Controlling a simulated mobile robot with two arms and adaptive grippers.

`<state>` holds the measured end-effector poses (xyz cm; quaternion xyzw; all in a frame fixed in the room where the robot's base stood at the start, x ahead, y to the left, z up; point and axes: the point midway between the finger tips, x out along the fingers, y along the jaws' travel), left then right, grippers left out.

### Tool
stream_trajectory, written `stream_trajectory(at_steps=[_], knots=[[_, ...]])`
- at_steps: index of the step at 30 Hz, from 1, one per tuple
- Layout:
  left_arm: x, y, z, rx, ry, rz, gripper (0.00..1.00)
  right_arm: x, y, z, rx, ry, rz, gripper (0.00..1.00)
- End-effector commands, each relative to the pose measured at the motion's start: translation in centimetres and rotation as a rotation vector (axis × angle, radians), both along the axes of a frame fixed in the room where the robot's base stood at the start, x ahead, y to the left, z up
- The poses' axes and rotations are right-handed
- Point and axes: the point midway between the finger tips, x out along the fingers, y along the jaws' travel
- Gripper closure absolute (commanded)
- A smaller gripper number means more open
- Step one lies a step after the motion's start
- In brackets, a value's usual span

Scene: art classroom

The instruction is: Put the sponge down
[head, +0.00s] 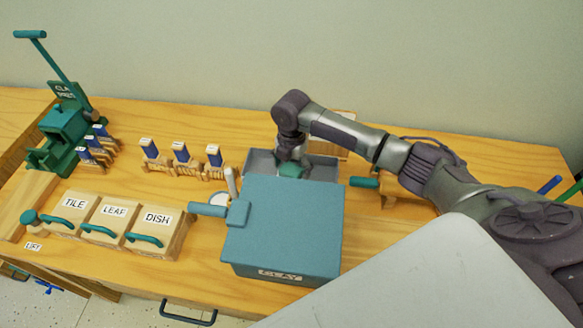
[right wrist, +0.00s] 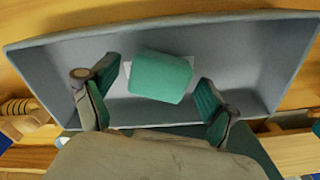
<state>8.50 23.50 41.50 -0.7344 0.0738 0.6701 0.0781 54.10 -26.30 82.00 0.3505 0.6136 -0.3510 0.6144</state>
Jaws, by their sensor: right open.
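A green sponge (right wrist: 160,76) lies in a grey tray (right wrist: 255,55), on a small pale patch on the tray floor. My right gripper (right wrist: 155,95) is open above the tray, its two green-padded fingers spread apart on either side of the sponge. A gap shows between the sponge and each finger. My left gripper is not in view.
The blue-green box (head: 280,230) labelled CLAY stands in front of the tray and hides part of it. Wooden blocks labelled TILE (head: 75,203), LEAF (head: 107,214) and DISH (head: 158,222) sit at left. A green press (head: 62,130) stands at the far left. Blue-topped stamps (head: 181,155) stand in racks.

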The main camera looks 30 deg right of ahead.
Motion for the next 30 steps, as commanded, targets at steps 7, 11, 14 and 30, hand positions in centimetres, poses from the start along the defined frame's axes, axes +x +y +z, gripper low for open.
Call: stream_trajectory(at_steps=[7,11,14,30], knots=[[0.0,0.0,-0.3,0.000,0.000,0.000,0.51,0.2,0.0,4.8,0.002,-0.007,0.001,0.14],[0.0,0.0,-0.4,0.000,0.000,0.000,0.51,0.2,0.0,7.6,0.001,-0.005,-0.001,0.14],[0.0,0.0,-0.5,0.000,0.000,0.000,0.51,0.1,0.0,9.4,0.000,-0.006,0.000,0.14],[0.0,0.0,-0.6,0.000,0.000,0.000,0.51,0.0,0.0,11.8,0.001,-0.001,-0.001,0.14]])
